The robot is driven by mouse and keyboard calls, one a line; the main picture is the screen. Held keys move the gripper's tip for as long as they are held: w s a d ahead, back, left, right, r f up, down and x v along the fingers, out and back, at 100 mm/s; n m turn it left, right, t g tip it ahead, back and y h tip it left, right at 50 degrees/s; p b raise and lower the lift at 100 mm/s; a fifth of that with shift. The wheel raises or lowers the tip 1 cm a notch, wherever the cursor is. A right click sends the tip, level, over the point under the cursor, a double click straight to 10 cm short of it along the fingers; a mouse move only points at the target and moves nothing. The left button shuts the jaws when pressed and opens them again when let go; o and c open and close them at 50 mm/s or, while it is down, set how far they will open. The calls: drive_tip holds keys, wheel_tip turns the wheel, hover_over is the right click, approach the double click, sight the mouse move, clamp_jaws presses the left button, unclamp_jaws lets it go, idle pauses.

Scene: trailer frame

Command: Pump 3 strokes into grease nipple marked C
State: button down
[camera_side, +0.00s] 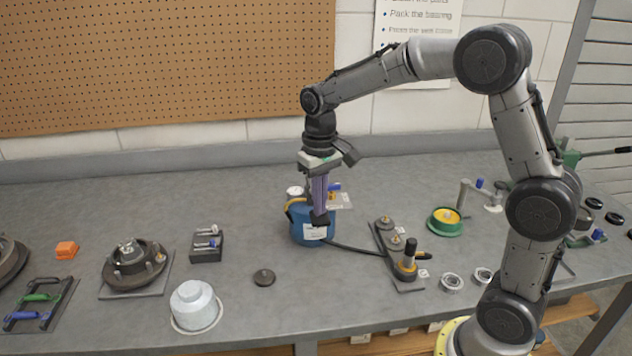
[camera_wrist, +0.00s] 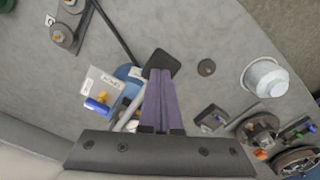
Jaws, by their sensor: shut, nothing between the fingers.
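A blue grease pump (camera_side: 309,229) with a white label stands mid-bench, and part of it shows in the wrist view (camera_wrist: 125,73). My gripper (camera_side: 320,212) has purple fingers, shut and empty, pointing down at the pump's black pad (camera_side: 321,220). In the wrist view the fingertips (camera_wrist: 160,72) overlap this pad (camera_wrist: 162,63); I cannot tell whether they touch. A black hose (camera_side: 350,248) runs from the pump to a grey nipple block (camera_side: 407,284). A black coupler with an orange band (camera_side: 407,261) stands at the block's near end. The nipple tags are too small to read surely.
A gauge (camera_side: 294,191) and a card with a blue clip (camera_wrist: 97,103) sit by the pump. A dark disc (camera_side: 263,278), a white container (camera_side: 194,304) and a hub (camera_side: 133,262) lie left. A green-rimmed dish (camera_side: 445,222) and rings (camera_side: 452,283) lie right. The back left bench is clear.

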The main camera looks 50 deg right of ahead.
drive_tip(key=shift+f, duration=0.35)
drive_tip(key=shift+r, duration=0.15)
drive_tip(key=shift+w+d+r, duration=0.1)
drive_tip(key=shift+r, duration=0.85)
drive_tip(key=shift+w+d+r, duration=0.1)
drive_tip(key=shift+w+r, duration=0.05)
drive_tip(key=shift+r, duration=0.85)
drive_tip(key=shift+w+d+r, duration=0.1)
drive_tip(key=shift+r, duration=1.15)
drive_tip(key=shift+f, duration=0.15)
drive_tip(key=shift+s+a+f, duration=0.1)
drive_tip(key=shift+s+f, duration=0.05)
drive_tip(key=shift+f, duration=0.4)
drive_tip(key=shift+s+a+f, duration=0.1)
drive_tip(key=shift+f, duration=0.4)
